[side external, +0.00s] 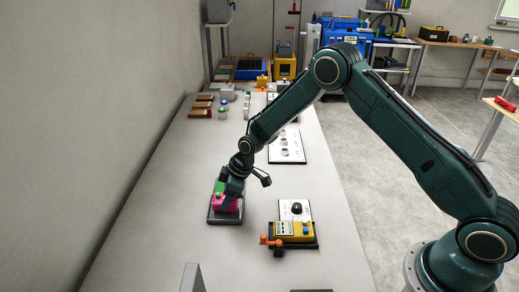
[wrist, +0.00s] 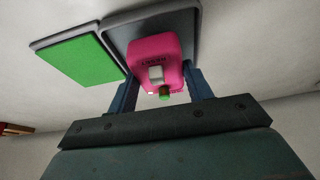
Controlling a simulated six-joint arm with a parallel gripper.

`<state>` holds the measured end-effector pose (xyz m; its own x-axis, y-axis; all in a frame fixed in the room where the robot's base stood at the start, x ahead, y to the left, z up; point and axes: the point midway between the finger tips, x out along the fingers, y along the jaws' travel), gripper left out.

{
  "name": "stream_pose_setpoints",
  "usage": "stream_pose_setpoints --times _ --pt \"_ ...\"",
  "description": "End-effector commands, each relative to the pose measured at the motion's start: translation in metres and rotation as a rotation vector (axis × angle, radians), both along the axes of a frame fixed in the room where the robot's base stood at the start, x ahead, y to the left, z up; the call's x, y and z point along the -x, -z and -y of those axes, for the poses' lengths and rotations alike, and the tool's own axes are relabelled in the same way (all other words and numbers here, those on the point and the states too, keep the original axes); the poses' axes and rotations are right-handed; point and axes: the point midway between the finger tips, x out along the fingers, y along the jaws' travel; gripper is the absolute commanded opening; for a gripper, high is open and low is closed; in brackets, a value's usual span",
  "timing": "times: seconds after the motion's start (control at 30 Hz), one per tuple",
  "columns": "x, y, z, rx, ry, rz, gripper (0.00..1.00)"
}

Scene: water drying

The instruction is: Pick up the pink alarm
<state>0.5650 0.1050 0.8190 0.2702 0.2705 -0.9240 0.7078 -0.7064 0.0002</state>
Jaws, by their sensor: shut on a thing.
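The pink alarm (side external: 226,203) is at the left side of the long table in the side view, over a dark grey tray (side external: 222,218). In the wrist view the pink alarm (wrist: 155,52) has a white block and a small green button on its near face. My gripper (wrist: 160,84) is shut on the alarm, with one finger on each side of it. In the side view my gripper (side external: 229,189) reaches down onto the alarm from above. I cannot tell whether the alarm touches the tray (wrist: 107,28).
A green pad (wrist: 80,62) on a grey base lies beside the tray. A yellow device (side external: 294,230) with an orange lever stands to the right. White boards (side external: 287,147) and several small items lie farther back. The table between the tray and the yellow device is clear.

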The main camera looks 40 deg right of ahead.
Motion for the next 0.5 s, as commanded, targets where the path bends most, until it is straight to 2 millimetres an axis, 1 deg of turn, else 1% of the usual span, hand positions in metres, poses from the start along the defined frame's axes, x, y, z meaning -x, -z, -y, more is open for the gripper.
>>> stream_pose_setpoints --times 0.03,0.17,0.27,0.5 --pt "-0.001 -0.008 0.000 -0.001 0.000 0.004 0.20" --pt "-0.001 -0.029 0.000 -0.002 0.001 0.005 0.20" --pt "-0.001 -0.049 0.000 -0.001 0.000 0.006 0.20" --pt "-0.001 -0.103 0.000 -0.001 0.000 0.006 0.20"
